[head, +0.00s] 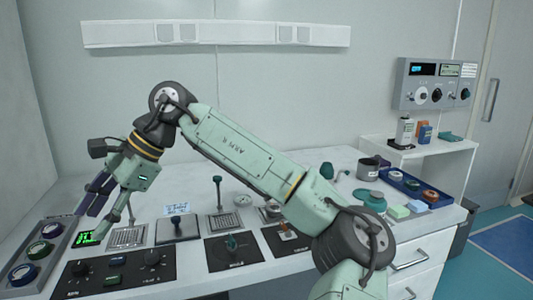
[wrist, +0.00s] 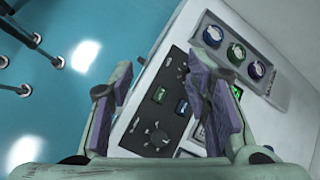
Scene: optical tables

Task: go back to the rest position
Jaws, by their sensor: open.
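My gripper (head: 100,190) is at the left of the head view, above the left end of the table (head: 335,172). It points down, near a green lit display (head: 86,238). In the wrist view my gripper (wrist: 165,85) has its two purple-padded fingers spread apart, with nothing between them. Below them lie the black control panel (wrist: 160,104) and a grey box with round dials (wrist: 232,62). My pale green arm reaches across the middle of the head view and hides part of the table.
Several levers and plates stand along the table, including an upright lever (head: 217,192) and a small label card (head: 176,210). At the right are a dark cup (head: 368,169), a blue tray (head: 447,204) and a side shelf (head: 425,150). A wall-mounted instrument (head: 436,84) hangs above it.

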